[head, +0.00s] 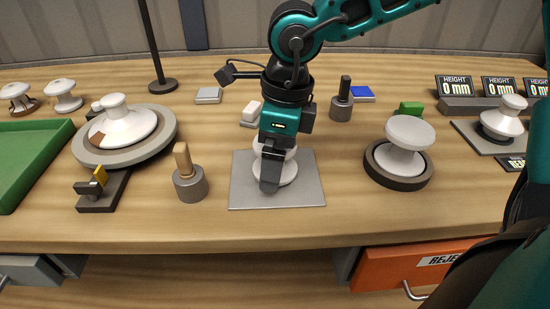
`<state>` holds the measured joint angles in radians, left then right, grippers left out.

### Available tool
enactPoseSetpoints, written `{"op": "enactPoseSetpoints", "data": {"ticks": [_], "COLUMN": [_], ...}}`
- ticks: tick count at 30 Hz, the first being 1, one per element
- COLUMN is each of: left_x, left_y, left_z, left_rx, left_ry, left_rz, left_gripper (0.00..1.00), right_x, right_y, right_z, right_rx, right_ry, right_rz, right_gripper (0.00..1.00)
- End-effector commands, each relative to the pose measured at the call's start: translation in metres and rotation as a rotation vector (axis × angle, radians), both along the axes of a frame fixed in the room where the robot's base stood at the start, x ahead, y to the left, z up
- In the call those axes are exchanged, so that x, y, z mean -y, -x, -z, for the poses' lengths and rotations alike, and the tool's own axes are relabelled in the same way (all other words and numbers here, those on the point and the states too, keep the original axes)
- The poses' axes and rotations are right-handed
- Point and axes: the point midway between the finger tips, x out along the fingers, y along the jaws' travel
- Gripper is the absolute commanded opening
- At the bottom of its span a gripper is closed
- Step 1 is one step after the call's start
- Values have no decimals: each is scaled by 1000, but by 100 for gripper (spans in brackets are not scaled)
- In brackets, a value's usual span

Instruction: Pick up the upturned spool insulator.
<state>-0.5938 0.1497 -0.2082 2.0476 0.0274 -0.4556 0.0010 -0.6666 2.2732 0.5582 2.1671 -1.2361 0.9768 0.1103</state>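My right gripper (271,165) points down over a grey square mat (240,190). A white spool-shaped insulator (288,174) stands on that mat, with a dark finger in front of it. The gripper hides much of this insulator, so I cannot tell which way up it is, or whether the fingers press on it. Another white insulator (408,131) at the right has its broad flat disc on top and a narrower waist below. It sits in a dark round ring (397,182), apart from the gripper. My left gripper is not in view.
A white insulator (118,120) stands on a round grey plate (140,155) at left, near a green tray (30,150). A grey cylinder with a wooden peg (188,180) is left of the mat. Another insulator (500,122) stands far right, by height displays (498,88). An orange drawer (390,270) is below.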

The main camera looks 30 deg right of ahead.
Motion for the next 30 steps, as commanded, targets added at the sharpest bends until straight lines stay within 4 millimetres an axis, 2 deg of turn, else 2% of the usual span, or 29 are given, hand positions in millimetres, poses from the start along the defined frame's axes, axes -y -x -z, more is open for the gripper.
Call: {"op": "enactPoseSetpoints", "data": {"ticks": [8, 27, 30], "left_x": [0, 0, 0], "left_y": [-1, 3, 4], "left_z": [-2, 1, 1], "left_rx": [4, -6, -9], "left_ry": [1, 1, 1], "left_rz": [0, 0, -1], "left_gripper": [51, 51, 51], "right_x": [-1, -1, -1], "right_y": [0, 0, -1], "right_z": [4, 3, 3], "right_rx": [1, 1, 2], "right_ry": [-1, -1, -1], "right_rz": [-1, -1, -1], "right_gripper": [100, 39, 32]}}
